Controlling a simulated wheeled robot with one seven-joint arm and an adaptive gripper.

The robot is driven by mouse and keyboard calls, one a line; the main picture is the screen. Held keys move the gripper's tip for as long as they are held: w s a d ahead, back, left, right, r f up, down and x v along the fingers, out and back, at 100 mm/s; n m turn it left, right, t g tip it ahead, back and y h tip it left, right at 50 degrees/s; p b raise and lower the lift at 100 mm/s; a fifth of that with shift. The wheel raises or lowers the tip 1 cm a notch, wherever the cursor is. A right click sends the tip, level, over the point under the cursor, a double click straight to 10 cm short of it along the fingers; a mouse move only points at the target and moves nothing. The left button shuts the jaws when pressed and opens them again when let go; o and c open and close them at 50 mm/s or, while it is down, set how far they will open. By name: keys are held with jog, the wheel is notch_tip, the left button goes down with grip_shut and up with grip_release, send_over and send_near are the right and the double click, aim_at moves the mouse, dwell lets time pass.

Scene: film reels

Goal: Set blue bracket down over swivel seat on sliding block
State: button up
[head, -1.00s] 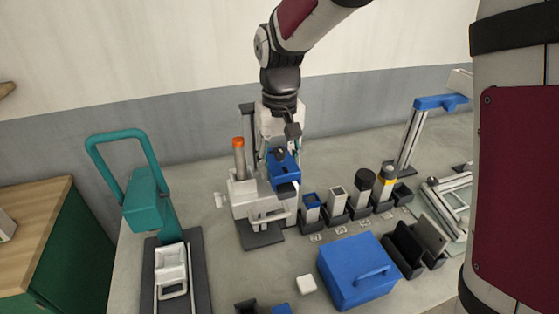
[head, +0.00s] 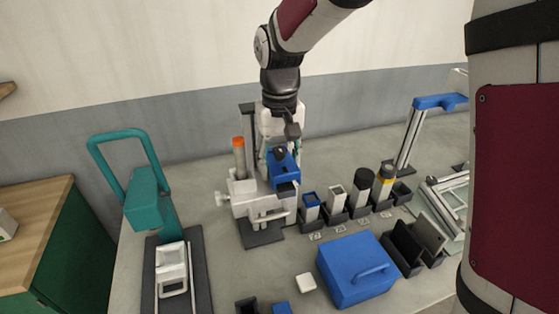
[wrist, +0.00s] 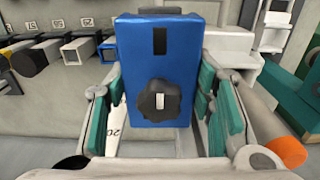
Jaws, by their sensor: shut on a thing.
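The blue bracket (head: 285,170) is in my gripper (head: 281,152), at the front of the tall grey-white machine. In the wrist view the bracket (wrist: 157,50) fills the middle, with a dark slot and a black lobed knob (wrist: 159,101). The teal finger pads of my gripper (wrist: 162,110) lie along both its sides. The pale block of the machine (head: 240,189), which I take for the sliding block, is below and left of the bracket. The swivel seat is hidden behind the bracket, so I cannot tell whether they touch.
An orange-topped post (head: 238,158) stands close left of the bracket. Several holders with tubes stand to the right, including a blue-topped one (head: 310,202). A blue box (head: 347,265) is in front, and a teal press (head: 147,190) stands left. Bare bench lies between press and machine.

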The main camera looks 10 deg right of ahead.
jog(key=shift+f, duration=0.6)
dwell(0.9)
jog(key=shift+s+f, duration=0.15)
jog(key=shift+f, duration=0.5)
jog(key=shift+c, duration=1.2)
jog(key=shift+f, duration=0.1)
grip_shut()
jog(key=shift+a+f, duration=0.1)
jog(key=shift+f, duration=0.05)
jog(key=o, duration=2)
grip_release()
jog(key=shift+a, duration=0.1)
jog(key=shift+r, duration=0.25)
